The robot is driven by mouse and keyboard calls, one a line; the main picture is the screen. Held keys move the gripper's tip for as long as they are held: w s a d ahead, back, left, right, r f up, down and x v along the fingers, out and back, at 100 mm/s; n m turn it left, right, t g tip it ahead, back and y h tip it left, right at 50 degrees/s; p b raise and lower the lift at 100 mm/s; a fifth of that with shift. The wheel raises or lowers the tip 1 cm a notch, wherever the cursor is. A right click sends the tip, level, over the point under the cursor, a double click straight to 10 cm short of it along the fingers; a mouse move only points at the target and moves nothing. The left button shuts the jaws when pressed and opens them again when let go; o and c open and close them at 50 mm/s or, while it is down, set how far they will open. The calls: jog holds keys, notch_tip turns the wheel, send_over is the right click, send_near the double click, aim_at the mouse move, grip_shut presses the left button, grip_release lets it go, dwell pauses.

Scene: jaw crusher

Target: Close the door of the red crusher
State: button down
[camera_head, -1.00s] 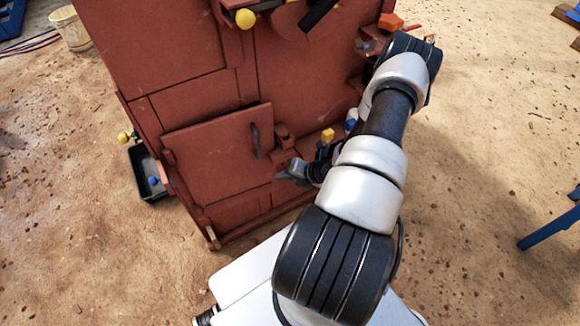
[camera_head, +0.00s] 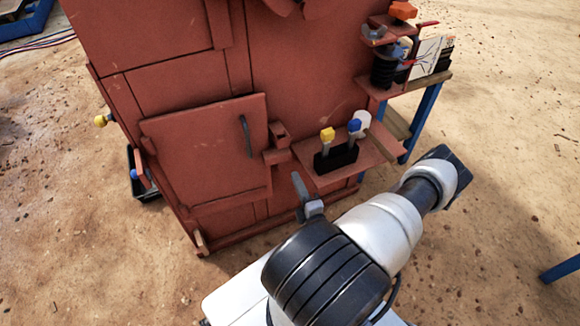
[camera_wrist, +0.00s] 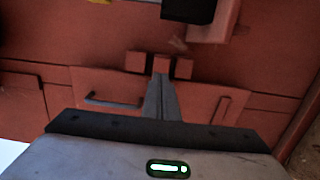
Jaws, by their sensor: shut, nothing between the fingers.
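The red crusher (camera_head: 180,38) stands in front of me. Its door (camera_head: 195,155) is a red panel low on the front with a dark upright handle (camera_head: 246,136). The door lies in or close to its frame; I cannot tell whether a small gap is left. A red latch block (camera_head: 277,143) sits at its right edge. My gripper (camera_head: 298,184) is shut and empty, below and right of the latch block, seemingly apart from it. In the wrist view the shut fingers (camera_wrist: 160,84) point toward the latch blocks (camera_wrist: 158,64), with the door handle (camera_wrist: 112,101) to the left.
A black tray (camera_head: 143,176) lies at left.

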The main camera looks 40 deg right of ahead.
aim_at(287, 157)
jog(key=b+x, duration=0.1)
jog(key=x, duration=0.6)
